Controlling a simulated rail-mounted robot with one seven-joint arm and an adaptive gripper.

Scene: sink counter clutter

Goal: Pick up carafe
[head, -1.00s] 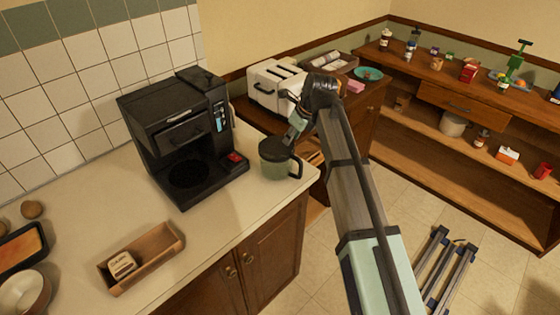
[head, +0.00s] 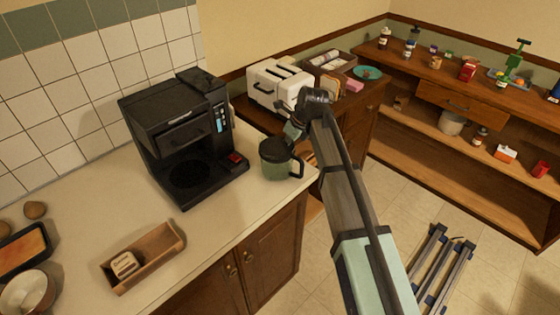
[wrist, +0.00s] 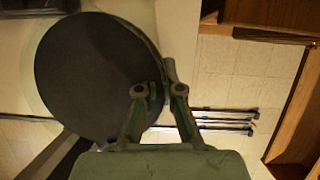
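The carafe (head: 274,164) stands upright on the counter, just right of the coffee maker. It has a greenish body, a dark lid, and a dark handle pointing right toward the counter edge. My gripper (head: 291,136) is just above and behind it at the lid's right side in the head view. In the wrist view the lid (wrist: 88,75) is a large dark disc at left. My gripper (wrist: 160,82) overlaps its right edge there. The finger pads are dark and unclear; I cannot tell their gap or whether they touch the carafe. The handle is not clearly visible there.
The black coffee maker (head: 182,135) stands close left of the carafe. A wooden tray (head: 148,262) with a small block lies at the front. A white toaster (head: 277,84) is behind on a lower counter. The counter drops off to the floor at right.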

